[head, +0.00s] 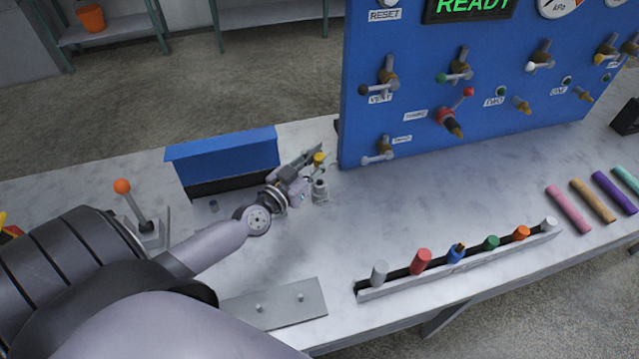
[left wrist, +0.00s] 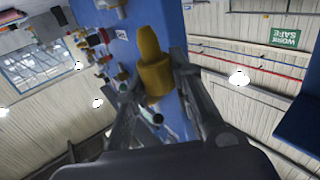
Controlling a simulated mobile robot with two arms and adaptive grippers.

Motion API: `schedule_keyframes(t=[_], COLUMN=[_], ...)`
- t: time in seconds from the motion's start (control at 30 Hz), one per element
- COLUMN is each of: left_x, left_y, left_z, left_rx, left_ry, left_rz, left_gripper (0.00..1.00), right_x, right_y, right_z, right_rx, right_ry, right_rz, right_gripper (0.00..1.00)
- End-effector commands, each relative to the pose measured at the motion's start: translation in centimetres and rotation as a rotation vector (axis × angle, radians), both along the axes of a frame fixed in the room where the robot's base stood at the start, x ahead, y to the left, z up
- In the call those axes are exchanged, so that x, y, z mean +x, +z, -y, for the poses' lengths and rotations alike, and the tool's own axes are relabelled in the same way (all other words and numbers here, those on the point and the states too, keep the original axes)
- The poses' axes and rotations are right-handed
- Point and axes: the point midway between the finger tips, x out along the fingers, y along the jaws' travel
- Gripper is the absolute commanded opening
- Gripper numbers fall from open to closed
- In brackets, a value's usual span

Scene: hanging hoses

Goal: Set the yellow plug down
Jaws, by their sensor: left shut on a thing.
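The yellow plug (head: 319,158) is small in the head view, at the tip of my left gripper (head: 311,166). In the left wrist view the yellow plug (left wrist: 153,66) stands large between the two fingers (left wrist: 158,100), which are shut on it, its narrower end pointing away from the palm. The gripper is over the grey table, left of the blue panel's lower left corner. I cannot tell how high the plug is above the table. My right gripper is not in view.
A small grey fitting (head: 320,192) stands just below the gripper. A blue-topped box (head: 222,150) is close on its left. The blue panel (head: 400,60) with valves rises on the right. A rack (head: 460,268) of coloured plugs lies in front. Bare table (head: 385,205) lies between.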

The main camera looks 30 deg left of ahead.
Motion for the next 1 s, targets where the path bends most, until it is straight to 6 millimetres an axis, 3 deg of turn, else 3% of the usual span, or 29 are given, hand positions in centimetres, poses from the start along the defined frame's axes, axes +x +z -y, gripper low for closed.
schedule_keyframes(t=[0.03,0.23,0.33,0.47,1.0], left_x=[0.0,0.0,0.0,0.0,0.0], left_y=[-1.4,-2.8,-4.4,-5.8,-6.9], left_z=[-0.1,0.0,-0.1,0.0,0.0], left_rx=[0.006,0.001,0.004,0.003,0.0], left_ry=[-0.001,0.0,-0.001,0.0,0.001], left_rz=[0.0,0.0,0.0,-0.001,0.001], left_gripper=[0.0,0.0,0.0,0.0,0.0], right_x=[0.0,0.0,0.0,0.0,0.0], right_y=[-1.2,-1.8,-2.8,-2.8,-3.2], right_z=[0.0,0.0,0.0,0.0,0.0], right_rx=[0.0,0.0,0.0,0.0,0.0], right_ry=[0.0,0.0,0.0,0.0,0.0], right_rz=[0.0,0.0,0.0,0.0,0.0], right_gripper=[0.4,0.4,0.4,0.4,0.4])
